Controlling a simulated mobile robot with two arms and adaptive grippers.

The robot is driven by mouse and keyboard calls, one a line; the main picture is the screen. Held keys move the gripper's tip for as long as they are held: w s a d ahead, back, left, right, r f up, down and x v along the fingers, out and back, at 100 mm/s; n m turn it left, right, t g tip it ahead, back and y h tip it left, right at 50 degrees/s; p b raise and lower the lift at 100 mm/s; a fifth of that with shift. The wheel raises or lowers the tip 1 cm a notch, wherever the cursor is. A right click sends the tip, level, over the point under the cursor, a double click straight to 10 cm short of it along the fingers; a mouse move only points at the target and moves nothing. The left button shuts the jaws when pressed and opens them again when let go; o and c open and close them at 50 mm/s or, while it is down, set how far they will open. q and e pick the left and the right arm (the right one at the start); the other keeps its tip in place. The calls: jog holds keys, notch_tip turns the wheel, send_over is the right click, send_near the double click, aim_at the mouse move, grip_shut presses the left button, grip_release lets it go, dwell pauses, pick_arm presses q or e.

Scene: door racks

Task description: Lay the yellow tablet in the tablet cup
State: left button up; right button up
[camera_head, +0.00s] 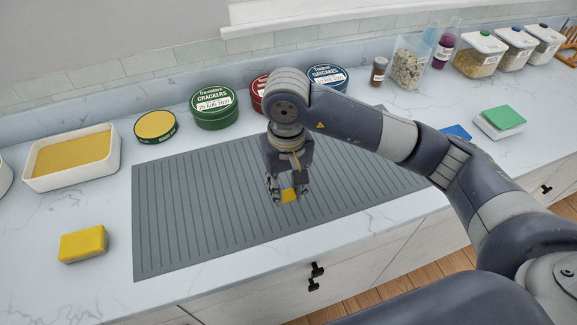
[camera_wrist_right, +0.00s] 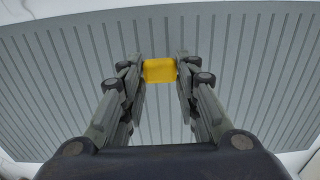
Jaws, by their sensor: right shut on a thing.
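A small yellow tablet (camera_head: 289,195) is between the fingers of my right gripper (camera_head: 287,188), over the grey ribbed mat. The right wrist view also shows the yellow tablet (camera_wrist_right: 160,70) pinched between both fingertips (camera_wrist_right: 160,72), with the mat behind it. I cannot tell for sure which thing is the tablet cup. A small round green container with a yellow top (camera_head: 155,126) stands at the back left, beyond the mat. My left gripper is out of view.
The ribbed mat (camera_head: 180,215) is otherwise clear. A larger yellow block (camera_head: 83,244) lies left of it, and a white tray with yellow contents (camera_head: 115,158) stands behind that block. Green (camera_head: 213,107), red and blue tins line the back. Jars and boxes stand at the right.

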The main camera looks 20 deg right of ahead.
jog(key=p, duration=0.2)
send_over(289, 181)
jog(key=shift+s+a+f, duration=0.15)
jog(key=shift+s+f, duration=0.05)
jog(key=shift+s, duration=0.15)
jog(key=shift+w+f, duration=0.25)
jog(key=shift+w, duration=0.1)
jog(key=shift+f+p, duration=0.35)
jog(key=shift+p, duration=0.1)
notch_tip(289, 181, down, 2)
jog(key=shift+f+p, duration=0.25)
jog(key=shift+p, duration=0.3)
jog(key=shift+f, duration=0.2)
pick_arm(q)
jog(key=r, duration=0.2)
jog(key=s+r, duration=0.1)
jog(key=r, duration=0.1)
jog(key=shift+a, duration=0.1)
pick_arm(e)
jog(key=o, duration=0.8)
jog(key=shift+d, duration=0.2)
jog(key=shift+o, duration=0.2)
